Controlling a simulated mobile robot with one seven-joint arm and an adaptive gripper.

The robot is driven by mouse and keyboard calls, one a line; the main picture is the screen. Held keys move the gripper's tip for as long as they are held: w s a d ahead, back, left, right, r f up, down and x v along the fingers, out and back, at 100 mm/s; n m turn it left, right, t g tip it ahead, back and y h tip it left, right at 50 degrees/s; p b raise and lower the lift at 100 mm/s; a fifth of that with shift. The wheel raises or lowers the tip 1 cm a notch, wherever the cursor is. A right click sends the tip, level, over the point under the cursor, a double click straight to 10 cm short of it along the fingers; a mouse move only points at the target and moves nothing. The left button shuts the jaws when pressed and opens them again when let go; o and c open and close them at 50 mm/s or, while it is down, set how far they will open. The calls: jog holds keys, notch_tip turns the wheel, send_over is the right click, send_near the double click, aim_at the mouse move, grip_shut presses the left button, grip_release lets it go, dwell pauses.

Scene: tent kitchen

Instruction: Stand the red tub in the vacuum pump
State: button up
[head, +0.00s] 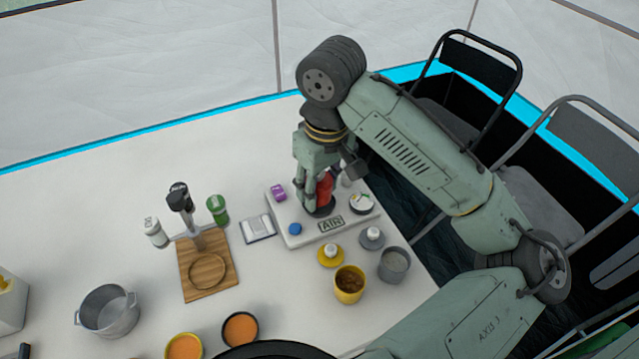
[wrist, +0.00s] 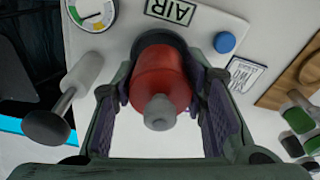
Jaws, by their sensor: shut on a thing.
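The red tub (head: 324,187) is between the fingers of my gripper (head: 318,192), which is shut on it. In the wrist view the red tub (wrist: 160,80) has a grey knob toward the camera, and its far end meets a dark round seat (wrist: 160,38). The vacuum pump (head: 290,238) is a white slab marked AIR, with a blue button (head: 295,229), a dial gauge (head: 361,203) and a white post with a dark knob (wrist: 45,127). The tub looks upright over the seat; its bottom edge is hidden, so I cannot tell how deep it sits.
A small purple object (head: 278,193) lies on the slab's left corner. A notebook (head: 258,228) and a wooden board (head: 205,280) are to the left. Yellow and grey lids and cups, including a yellow cup (head: 349,284), stand in front. Chairs are at the right.

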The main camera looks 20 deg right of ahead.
aim_at(323, 175)
jog(key=shift+f+b, duration=0.5)
jog(key=shift+f, duration=0.35)
jog(key=o, duration=0.6)
jog(key=shift+r, duration=0.1)
jog(key=r+p, duration=0.6)
jog(key=shift+s+d, duration=0.1)
jog(key=shift+s, duration=0.2)
jog(key=shift+s+r+p, duration=0.1)
jog(key=shift+r+p, duration=0.8)
jog(key=shift+r, duration=0.4)
jog(key=shift+s+r, duration=0.1)
jog(key=shift+r, duration=1.05)
